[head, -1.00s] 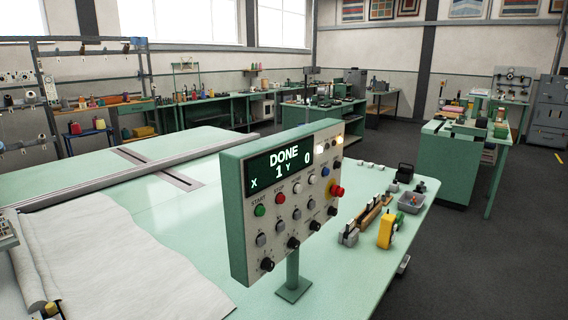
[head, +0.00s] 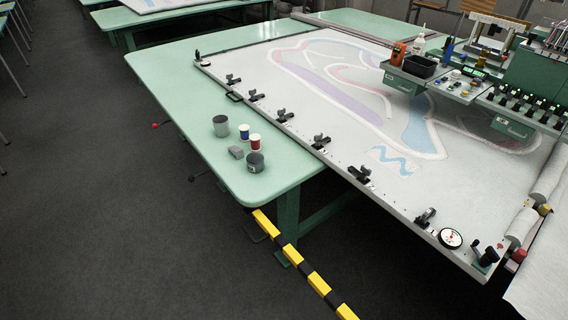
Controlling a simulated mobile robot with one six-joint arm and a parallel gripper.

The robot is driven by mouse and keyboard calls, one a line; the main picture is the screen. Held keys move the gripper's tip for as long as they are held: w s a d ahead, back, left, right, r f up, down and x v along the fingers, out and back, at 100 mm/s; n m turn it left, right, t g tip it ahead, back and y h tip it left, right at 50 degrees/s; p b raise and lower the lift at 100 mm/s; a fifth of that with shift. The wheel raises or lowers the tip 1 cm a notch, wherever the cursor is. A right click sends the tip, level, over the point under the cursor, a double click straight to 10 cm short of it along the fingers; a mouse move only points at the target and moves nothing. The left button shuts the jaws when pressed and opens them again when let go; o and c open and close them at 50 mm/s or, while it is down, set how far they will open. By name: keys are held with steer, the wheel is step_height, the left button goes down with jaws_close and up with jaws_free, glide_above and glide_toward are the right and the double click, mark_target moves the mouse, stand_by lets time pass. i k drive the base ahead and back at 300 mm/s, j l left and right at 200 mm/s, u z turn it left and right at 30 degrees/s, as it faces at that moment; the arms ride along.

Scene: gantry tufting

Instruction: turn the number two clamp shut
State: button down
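A row of several dark clamps runs along the near-left edge of the pale stretched cloth frame (head: 300,150) in the head view. I see a far clamp (head: 234,80), then a clamp (head: 256,96), a clamp (head: 284,115), a clamp (head: 320,143), a clamp (head: 360,174) and a near clamp (head: 425,217). Their number labels are too small to read, so I cannot tell which is number two. Whether each lever is open or shut is also unclear at this size. My gripper is not in view.
A green table (head: 190,105) carries a grey cup (head: 221,126), thread spools (head: 255,142) and a dark tin (head: 255,162). A yellow-black barrier (head: 318,283) crosses the floor at its near corner. A round dial (head: 451,238) sits near the frame's corner. Open dark floor lies left.

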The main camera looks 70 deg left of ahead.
mark_target(367, 172)
steer(key=u, duration=1.8)
steer(key=i+j+z, duration=0.1)
steer(key=i+j, duration=1.2)
